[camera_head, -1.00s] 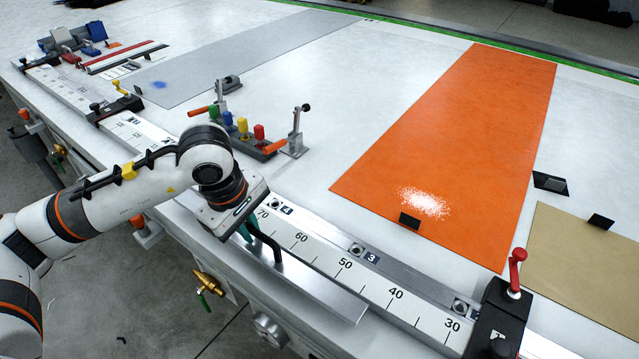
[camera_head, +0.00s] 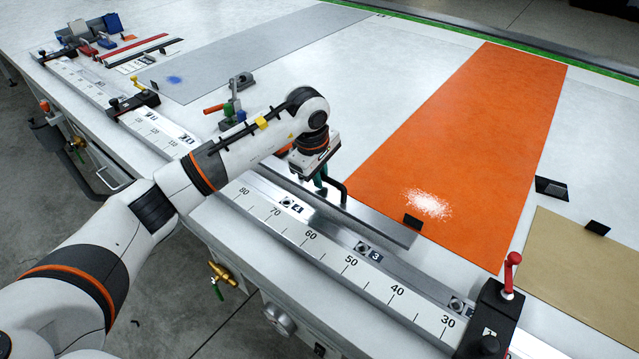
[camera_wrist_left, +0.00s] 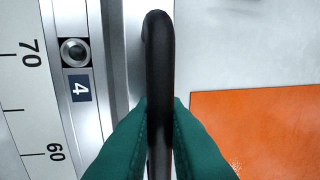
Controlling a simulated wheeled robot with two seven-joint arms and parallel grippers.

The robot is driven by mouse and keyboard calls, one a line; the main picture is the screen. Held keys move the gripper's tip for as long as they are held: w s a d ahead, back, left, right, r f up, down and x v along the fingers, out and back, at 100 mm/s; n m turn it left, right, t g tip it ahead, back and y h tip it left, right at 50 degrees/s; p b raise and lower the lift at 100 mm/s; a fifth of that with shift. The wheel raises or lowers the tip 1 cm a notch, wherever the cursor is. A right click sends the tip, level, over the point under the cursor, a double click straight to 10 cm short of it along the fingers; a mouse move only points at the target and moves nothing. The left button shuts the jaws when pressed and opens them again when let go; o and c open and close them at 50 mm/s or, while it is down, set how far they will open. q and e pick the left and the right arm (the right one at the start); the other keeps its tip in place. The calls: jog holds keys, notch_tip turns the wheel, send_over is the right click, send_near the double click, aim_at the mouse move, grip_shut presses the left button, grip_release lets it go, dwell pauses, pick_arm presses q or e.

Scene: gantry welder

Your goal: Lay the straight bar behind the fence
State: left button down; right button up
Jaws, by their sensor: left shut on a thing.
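The straight bar (camera_head: 385,226) is a long grey metal strip with a black bent handle (camera_head: 337,190). It lies roughly parallel to the fence (camera_head: 325,238), on its far side, next to the orange sheet. My left gripper (camera_head: 322,184) is shut on the handle. In the left wrist view the green fingertips (camera_wrist_left: 158,130) pinch the black handle (camera_wrist_left: 158,60), and the fence (camera_wrist_left: 75,110) runs along the left. I cannot tell whether the bar touches the table or the fence. The arm hides part of the bar. My right gripper is not in view.
The orange sheet (camera_head: 470,150) lies beyond the bar's right end. A black clamp with a red lever (camera_head: 495,310) stands on the fence at the lower right. Coloured toggle parts (camera_head: 232,113) stand behind my arm. The grey-white table top is clear between the sheets.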

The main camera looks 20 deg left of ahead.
pick_arm(q)
notch_tip(320, 180, down, 3)
jog(key=shift+s+r+p, duration=0.1)
jog(key=shift+r+p, duration=0.1)
jog(key=shift+p, duration=0.5)
jog(key=shift+f, duration=0.3)
jog(key=shift+f, duration=0.1)
jog(key=c, duration=1.9)
grip_release()
jog(key=shift+f, duration=0.15)
jog(key=o, duration=0.4)
jog(key=shift+o, duration=0.2)
